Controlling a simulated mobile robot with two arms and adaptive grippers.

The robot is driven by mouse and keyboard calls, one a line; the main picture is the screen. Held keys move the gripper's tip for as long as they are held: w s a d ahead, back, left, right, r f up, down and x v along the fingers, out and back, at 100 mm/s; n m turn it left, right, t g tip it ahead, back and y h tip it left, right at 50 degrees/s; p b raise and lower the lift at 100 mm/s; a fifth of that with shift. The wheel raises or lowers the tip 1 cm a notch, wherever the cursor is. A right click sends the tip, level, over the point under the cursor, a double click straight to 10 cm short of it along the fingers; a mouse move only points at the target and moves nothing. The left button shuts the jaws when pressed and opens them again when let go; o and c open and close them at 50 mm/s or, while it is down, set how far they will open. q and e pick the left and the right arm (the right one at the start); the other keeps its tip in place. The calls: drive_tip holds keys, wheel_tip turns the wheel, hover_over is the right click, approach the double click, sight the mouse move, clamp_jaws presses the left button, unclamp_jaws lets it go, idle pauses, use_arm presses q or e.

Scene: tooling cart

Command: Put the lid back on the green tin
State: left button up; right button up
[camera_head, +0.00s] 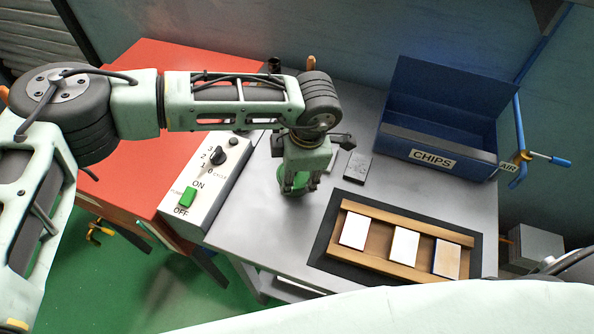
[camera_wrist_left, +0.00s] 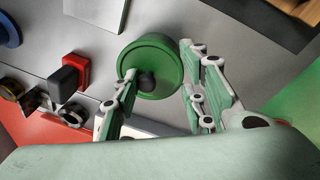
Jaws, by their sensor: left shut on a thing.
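The green lid (camera_wrist_left: 150,58), a round disc with a small dark knob in its middle, shows between the fingers of my left gripper (camera_wrist_left: 158,68) in the left wrist view. The fingers stand on opposite sides of it and are shut on it. In the head view, my left gripper (camera_head: 297,184) points down over the left part of the grey table, with green (camera_head: 293,179) showing between and behind its fingers. The fingers hide part of it. I cannot tell the tin apart from the lid, or whether the two touch. My right gripper is not in view.
On the grey table (camera_head: 250,225), a wooden tray (camera_head: 380,257) with several tiles lies on a dark mat at front right. Small flat blocks (camera_head: 357,167) lie right of the gripper. A blue CHIPS bin (camera_head: 405,152) stands behind. A switch box (camera_head: 205,195) lines the left edge.

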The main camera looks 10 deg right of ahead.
use_arm(q)
drive_tip(key=shift+b, duration=0.95)
idle(0.8)
drive_tip(key=shift+f+b, duration=0.15)
drive_tip(key=shift+b, duration=1)
idle(1.0)
idle(0.4)
drive_tip(key=o, duration=1)
drive_tip(key=shift+o, duration=0.3)
drive_tip(key=o, duration=0.4)
